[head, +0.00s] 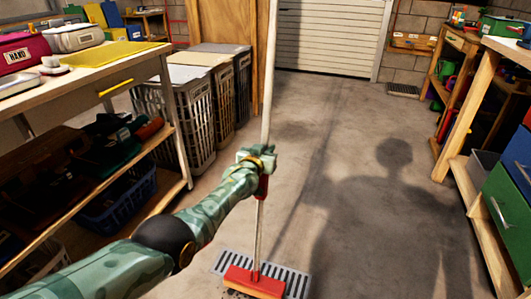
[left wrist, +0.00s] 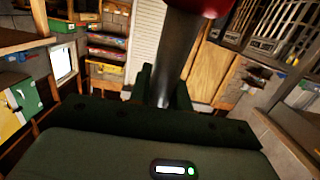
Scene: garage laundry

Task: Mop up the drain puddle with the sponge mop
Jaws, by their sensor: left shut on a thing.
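The sponge mop (head: 262,205) stands nearly upright, with a long pale pole, a red grip and a red head (head: 254,281) with an orange underside. My left gripper (head: 258,170) is shut on the pole around the red grip. The left wrist view shows the pole (left wrist: 183,60) between the dark fingers. The mop head is over the near edge of the floor drain grate (head: 290,281); I cannot tell whether it presses on it. A dark patch shows at the grate's near left, partly hidden by the head; I cannot make out the puddle clearly. My right gripper is out of view.
A workbench (head: 110,75) with a lower shelf stands on the left, and laundry baskets (head: 185,125) stand behind it. A wooden bench with green and blue drawers (head: 507,210) lines the right. The concrete floor (head: 350,150) between is clear up to the roller door (head: 330,38).

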